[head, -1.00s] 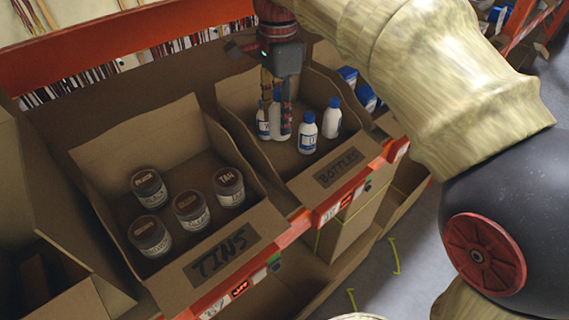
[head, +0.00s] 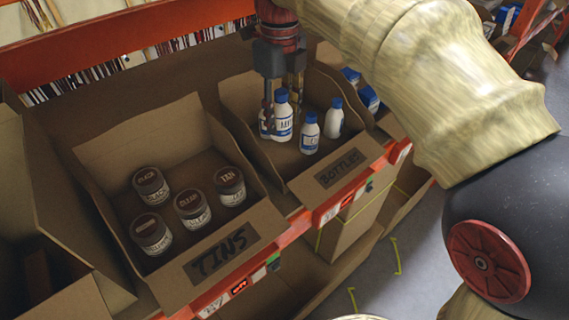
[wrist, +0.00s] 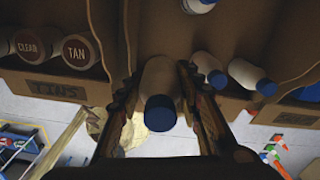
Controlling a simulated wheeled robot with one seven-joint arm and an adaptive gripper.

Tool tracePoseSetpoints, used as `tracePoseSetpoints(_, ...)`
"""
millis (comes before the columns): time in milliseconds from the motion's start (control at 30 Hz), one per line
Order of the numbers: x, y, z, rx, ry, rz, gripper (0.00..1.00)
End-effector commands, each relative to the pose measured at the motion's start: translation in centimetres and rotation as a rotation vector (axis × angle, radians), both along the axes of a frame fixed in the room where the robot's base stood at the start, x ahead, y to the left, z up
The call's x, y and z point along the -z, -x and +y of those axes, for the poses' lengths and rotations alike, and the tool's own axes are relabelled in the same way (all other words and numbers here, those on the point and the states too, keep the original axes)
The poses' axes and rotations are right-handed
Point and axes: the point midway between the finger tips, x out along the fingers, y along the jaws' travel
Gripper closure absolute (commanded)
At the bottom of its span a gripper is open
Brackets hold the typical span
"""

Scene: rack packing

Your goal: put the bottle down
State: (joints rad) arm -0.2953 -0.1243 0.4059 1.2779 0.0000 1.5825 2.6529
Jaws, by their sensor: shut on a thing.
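The held bottle (head: 283,118) is white with a blue cap and label, and is roughly upright over the box marked BOTTLES (head: 344,168). My gripper (head: 282,108) points down from above and is shut on it, one finger on each side. In the wrist view the bottle (wrist: 160,77) sits between the fingers with its blue cap towards the camera. I cannot tell whether its base touches the box floor. Another bottle (head: 264,124) stands just left of it, partly hidden by a finger. Two more bottles stand to the right, one nearer (head: 309,136) and one farther (head: 334,120).
The box marked TINS (head: 222,252) stands to the left with several tins in it. Cardboard walls and the neighbouring bottles hem in my gripper. An orange shelf rail (head: 325,209) runs along the front. Blue-capped items (head: 368,97) lie in a box to the right.

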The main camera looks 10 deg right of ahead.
Motion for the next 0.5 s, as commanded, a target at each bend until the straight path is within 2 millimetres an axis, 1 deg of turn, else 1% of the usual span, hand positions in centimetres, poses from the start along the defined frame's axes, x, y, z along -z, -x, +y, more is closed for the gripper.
tracePoseSetpoints(67,0.1,0.0,0.1,0.021,0.000,0.000,0.93)
tracePoseSetpoints(133,0.8,0.0,0.1,0.031,0.000,0.000,0.93)
tracePoseSetpoints(333,4.4,0.1,0.1,0.033,0.000,0.001,0.93)
tracePoseSetpoints(400,5.3,0.1,0.1,0.033,0.000,0.000,0.93)
tracePoseSetpoints(500,6.1,0.0,0.1,0.032,0.000,-0.001,0.93)
